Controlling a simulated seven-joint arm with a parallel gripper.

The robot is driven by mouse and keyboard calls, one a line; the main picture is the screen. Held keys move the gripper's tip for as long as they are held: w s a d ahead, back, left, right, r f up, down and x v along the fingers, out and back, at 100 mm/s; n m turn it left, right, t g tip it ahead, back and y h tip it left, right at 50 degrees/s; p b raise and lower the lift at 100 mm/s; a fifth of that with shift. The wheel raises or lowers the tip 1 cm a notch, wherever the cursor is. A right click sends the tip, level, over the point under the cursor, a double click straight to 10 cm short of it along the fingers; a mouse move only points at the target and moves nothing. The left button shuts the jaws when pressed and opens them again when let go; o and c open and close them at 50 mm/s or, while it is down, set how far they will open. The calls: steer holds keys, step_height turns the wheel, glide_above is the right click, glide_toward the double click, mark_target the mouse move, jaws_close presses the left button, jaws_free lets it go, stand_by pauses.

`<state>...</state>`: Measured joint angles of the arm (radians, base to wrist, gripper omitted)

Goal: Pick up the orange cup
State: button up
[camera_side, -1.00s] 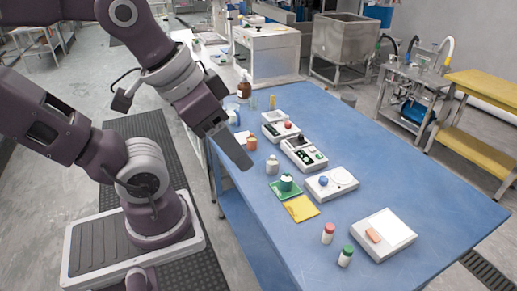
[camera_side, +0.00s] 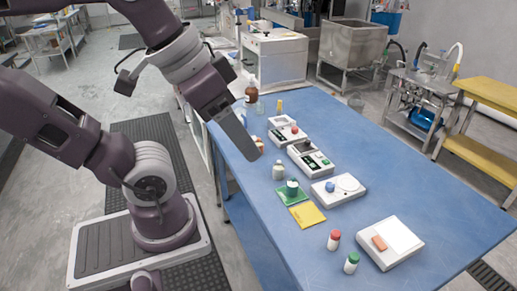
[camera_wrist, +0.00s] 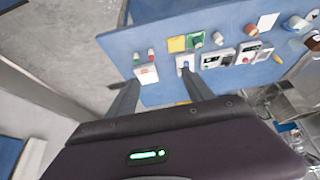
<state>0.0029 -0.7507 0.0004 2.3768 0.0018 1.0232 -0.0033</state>
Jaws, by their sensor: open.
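The orange cup (camera_side: 260,145) stands on the blue table in the side view, partly hidden behind my gripper's finger. A small orange-brown shape in the wrist view (camera_wrist: 250,30), near the table's far edge, appears to be the same cup. My gripper (camera_side: 251,154) hangs above the left edge of the table, in front of the cup from this camera, and touches nothing that I can see. In the wrist view my gripper (camera_wrist: 161,77) has its two fingers spread wide with nothing between them.
The blue table (camera_side: 430,190) holds a white bottle (camera_side: 279,172), a green tray (camera_side: 283,199), a yellow pad (camera_side: 307,214), a scale with a blue knob (camera_side: 336,190), other devices, and red- and green-capped bottles. A brown bottle (camera_side: 251,90) stands at the back. The table's right side is clear.

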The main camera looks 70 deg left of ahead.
steer(key=w+a+r+n+t, duration=0.1)
steer(key=w+r, duration=0.1)
steer(key=w, duration=0.5)
steer(key=w+a+r+n+t, duration=0.1)
steer(key=w+r+t, duration=0.15)
steer(key=w, duration=0.35)
steer(key=n+g+y, duration=0.3)
steer(key=n+y, duration=0.8)
steer(key=y, duration=0.1)
glide_above(259, 142)
steer(key=s+d, duration=0.2)
steer(key=d, duration=0.1)
step_height(259, 142, down, 6)
steer(key=f, duration=2.9)
steer(key=shift+w, duration=0.35)
steer(key=x, duration=0.6)
steer(key=shift+s+a+f, duration=0.1)
steer(key=shift+a+f, duration=0.05)
steer(key=shift+a, duration=0.1)
steer(key=shift+a+f, duration=0.15)
steer(key=shift+a, duration=0.15)
jaws_close()
